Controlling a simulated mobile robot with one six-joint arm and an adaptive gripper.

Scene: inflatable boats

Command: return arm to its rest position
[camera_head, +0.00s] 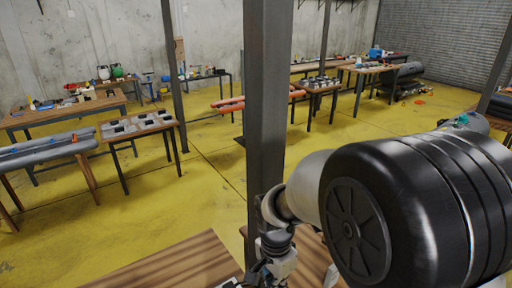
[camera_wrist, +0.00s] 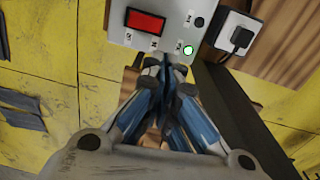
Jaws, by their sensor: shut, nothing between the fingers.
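My arm (camera_head: 385,210) fills the lower right of the head view, with its big black joint housing nearest the camera. The far end of the arm is low in the middle of that view, over a wooden table, and its fingers are hard to make out there. In the wrist view my gripper (camera_wrist: 170,72) is shut and empty, its blue-and-grey fingers together. The fingertips are just below the lower edge of a light grey control box (camera_wrist: 170,12). Whether they touch it, I cannot tell.
The box has a red rectangle (camera_wrist: 145,21) and a lit green light (camera_wrist: 188,50). A black-and-white plug or socket (camera_wrist: 238,36) is beside it. A steel post (camera_head: 267,100) stands close beyond my arm. The wooden table (camera_head: 165,265) is bare at left. Loaded workbenches stand farther back on yellow floor.

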